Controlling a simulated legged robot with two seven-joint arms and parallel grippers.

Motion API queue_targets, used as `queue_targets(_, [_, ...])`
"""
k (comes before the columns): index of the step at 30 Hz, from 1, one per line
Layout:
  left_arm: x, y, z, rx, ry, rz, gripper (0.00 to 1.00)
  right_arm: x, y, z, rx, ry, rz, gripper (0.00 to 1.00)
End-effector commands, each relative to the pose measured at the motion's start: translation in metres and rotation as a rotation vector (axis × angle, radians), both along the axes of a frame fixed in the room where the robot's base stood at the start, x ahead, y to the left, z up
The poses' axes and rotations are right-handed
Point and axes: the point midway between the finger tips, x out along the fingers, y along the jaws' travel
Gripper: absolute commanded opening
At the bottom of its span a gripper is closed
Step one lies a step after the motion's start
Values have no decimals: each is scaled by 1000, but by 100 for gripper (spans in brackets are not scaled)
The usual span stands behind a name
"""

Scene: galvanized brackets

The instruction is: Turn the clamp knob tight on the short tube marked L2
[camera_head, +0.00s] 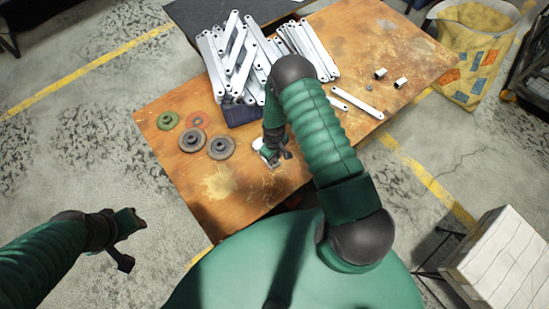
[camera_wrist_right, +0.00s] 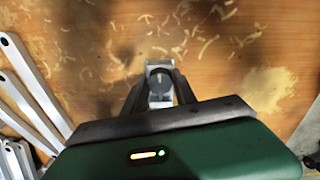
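In the wrist view a dark round knob (camera_wrist_right: 160,80) sits on a small silver clamp piece (camera_wrist_right: 160,100) on the wooden table. No L2 mark can be read. My right gripper (camera_wrist_right: 160,85) points down at it, a finger on each side, with the knob between them and no clear contact. In the head view my right gripper (camera_head: 276,155) is low over the table, partly covering the silver piece (camera_head: 260,146). My left gripper (camera_head: 134,240) is empty, its fingers apart, over the floor left of the table.
Long galvanized bars (camera_head: 240,50) are piled at a dark blue bin (camera_head: 243,114). Grey discs (camera_head: 221,147), a green ring (camera_head: 167,120) and a red ring (camera_head: 197,119) lie left. Short tubes (camera_head: 400,83) and loose bars (camera_head: 357,102) lie right. The table's (camera_head: 215,185) near-left corner is clear.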

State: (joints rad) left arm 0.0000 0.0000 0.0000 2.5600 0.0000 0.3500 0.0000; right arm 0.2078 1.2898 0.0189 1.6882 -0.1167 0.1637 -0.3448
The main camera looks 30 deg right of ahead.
Motion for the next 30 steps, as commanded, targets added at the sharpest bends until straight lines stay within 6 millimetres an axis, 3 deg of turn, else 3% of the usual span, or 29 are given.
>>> queue_targets(3, [0,0,0,0,0,0,36,0,0,0,1,1,17,47])
queue_targets(17, [0,0,3,0,0,0,36,0,0,3,1,0,22,47])
queue_targets(30, [0,0,51,0,0,0,36,0,0,62,1,0,23,47])
